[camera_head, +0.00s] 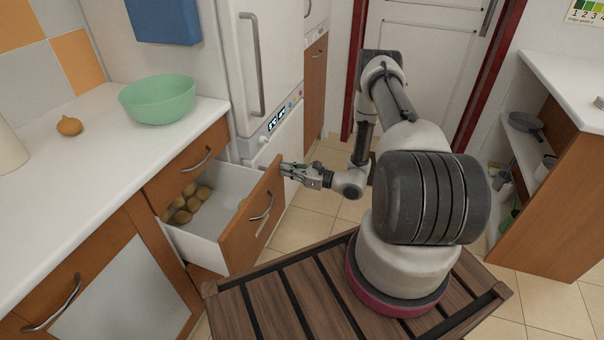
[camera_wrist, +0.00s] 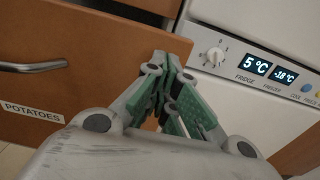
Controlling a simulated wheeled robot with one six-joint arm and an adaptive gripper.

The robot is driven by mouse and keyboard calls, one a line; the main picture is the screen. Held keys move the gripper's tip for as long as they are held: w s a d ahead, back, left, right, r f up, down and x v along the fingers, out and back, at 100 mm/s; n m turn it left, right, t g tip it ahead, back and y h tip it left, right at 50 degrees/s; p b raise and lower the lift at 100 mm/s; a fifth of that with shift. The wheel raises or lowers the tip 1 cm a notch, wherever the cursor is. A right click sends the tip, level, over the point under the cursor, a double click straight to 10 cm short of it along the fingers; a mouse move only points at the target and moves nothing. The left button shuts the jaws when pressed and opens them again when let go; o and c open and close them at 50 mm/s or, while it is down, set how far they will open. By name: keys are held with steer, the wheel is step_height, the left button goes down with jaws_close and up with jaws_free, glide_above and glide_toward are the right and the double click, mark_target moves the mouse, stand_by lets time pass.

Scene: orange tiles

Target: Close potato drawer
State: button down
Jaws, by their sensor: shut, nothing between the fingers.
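The potato drawer (camera_head: 252,218) is pulled out from the counter, with a wooden front, a metal handle and white inner walls. Several potatoes (camera_head: 186,203) lie inside it. In the wrist view the drawer front (camera_wrist: 110,65) carries a "POTATOES" label and its handle is at the left. My gripper (camera_head: 288,169) is shut and empty, at the top right edge of the drawer front. Its green-padded fingers (camera_wrist: 172,72) overlap the right edge of the front in the wrist view; whether they touch it I cannot tell.
The fridge (camera_head: 268,75) with its display stands right behind the drawer. A green bowl (camera_head: 158,100) and an onion (camera_head: 69,126) sit on the counter. A shelf unit (camera_head: 548,190) stands at the right.

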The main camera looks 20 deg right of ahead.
steer(key=x, duration=2.1)
steer(key=shift+f, duration=0.15)
steer(key=shift+w+a, duration=0.1)
